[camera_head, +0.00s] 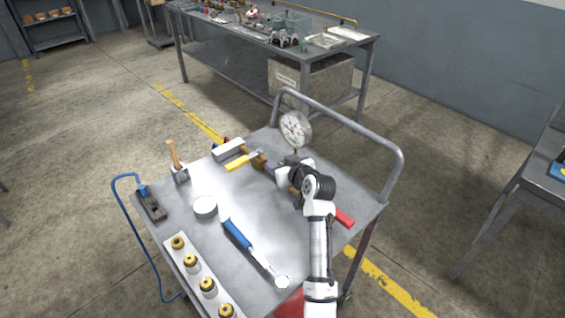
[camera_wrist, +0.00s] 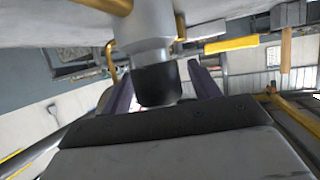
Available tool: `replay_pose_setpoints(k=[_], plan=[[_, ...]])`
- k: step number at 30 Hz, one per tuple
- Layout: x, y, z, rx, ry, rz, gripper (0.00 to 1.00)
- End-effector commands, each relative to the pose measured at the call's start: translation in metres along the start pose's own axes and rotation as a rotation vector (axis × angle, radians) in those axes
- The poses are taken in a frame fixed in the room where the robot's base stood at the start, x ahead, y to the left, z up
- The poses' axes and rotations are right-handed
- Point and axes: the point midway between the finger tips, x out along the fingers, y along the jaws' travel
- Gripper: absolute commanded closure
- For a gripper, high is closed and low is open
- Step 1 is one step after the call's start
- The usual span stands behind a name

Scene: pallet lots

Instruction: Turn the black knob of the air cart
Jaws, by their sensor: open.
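The air cart (camera_head: 270,225) stands in front of me, with a round white pressure gauge (camera_head: 295,130) and a brass fitting (camera_head: 258,162) near its far end. In the wrist view the black knob (camera_wrist: 157,85) sits on the end of a grey cylindrical body (camera_wrist: 147,28) with brass pipes beside it. My gripper (camera_wrist: 158,72) is open, with one finger on each side of the knob; gaps show between knob and fingers. In the head view my arm and gripper (camera_head: 285,173) hide the knob.
On the cart lie a blue-handled wrench (camera_head: 240,238), a white round container (camera_head: 205,206), a yellow-handled tool (camera_head: 240,161), a red-handled tool (camera_head: 345,218) and a rack with brass fittings (camera_head: 208,287). A tubular handle (camera_head: 350,125) rims the far end. A workbench (camera_head: 270,40) stands behind.

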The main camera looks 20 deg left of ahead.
Motion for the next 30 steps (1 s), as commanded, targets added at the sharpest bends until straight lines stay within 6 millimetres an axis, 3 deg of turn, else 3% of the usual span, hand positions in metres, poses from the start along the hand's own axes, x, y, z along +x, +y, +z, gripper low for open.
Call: replay_pose_setpoints(k=[5, 15, 30], plan=[[-0.0001, 0.0000, 0.0000, 0.000, 0.000, 0.000, 0.41], [-0.0005, 0.0001, -0.0001, 0.000, 0.000, 0.000, 0.83], [-0.0006, 0.0022, -0.0004, 0.045, 0.001, 0.108, 0.83]])
